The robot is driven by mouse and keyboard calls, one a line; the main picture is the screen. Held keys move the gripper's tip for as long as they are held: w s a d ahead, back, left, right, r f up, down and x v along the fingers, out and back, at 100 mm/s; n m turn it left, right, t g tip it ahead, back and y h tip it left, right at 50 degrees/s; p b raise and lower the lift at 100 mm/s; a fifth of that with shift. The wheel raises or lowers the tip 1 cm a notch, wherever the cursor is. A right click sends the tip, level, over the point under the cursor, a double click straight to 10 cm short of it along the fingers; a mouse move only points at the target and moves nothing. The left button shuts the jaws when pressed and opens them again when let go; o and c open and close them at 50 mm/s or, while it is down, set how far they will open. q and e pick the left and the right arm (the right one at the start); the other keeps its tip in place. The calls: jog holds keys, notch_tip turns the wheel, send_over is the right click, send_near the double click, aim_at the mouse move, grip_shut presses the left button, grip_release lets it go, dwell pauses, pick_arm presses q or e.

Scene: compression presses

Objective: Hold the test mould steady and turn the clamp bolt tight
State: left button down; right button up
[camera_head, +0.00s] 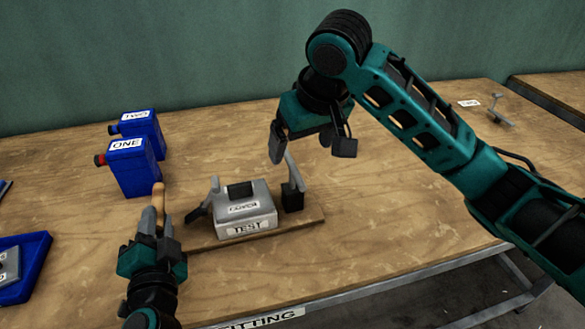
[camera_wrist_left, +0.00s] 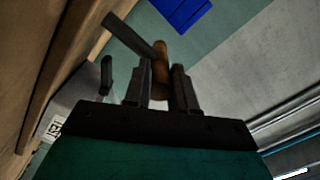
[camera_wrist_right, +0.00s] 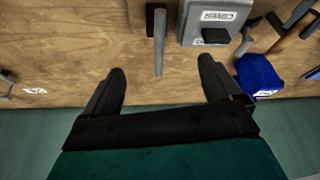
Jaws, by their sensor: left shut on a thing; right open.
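The test mould (camera_head: 246,222) is a light block labelled TEST under a grey cover (camera_head: 240,198), on a wooden board. A dark lever (camera_head: 199,211) slants from its left side. To its right stands a black block (camera_head: 292,199) with a slanted grey bar (camera_head: 294,172), seemingly the clamp bolt; the bar also shows in the right wrist view (camera_wrist_right: 159,45). My left gripper (camera_head: 157,222) is shut on a brown wooden handle (camera_head: 158,197), left of the mould; a grey bar (camera_wrist_left: 132,38) meets this handle. My right gripper (camera_head: 302,150) is open and empty, above the slanted bar.
Two blue containers labelled ONE (camera_head: 130,170) and TWO (camera_head: 142,126) stand behind my left gripper. A blue tray (camera_head: 40,250) lies at the left edge. A grey tool (camera_head: 500,112) and a small label lie far right. The table right of the board is clear.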

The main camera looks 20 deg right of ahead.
aim_at(294, 167)
jog(key=x, duration=1)
jog(key=shift+w+f, duration=0.2)
jog(key=shift+f, duration=0.15)
grip_shut()
dwell(0.5)
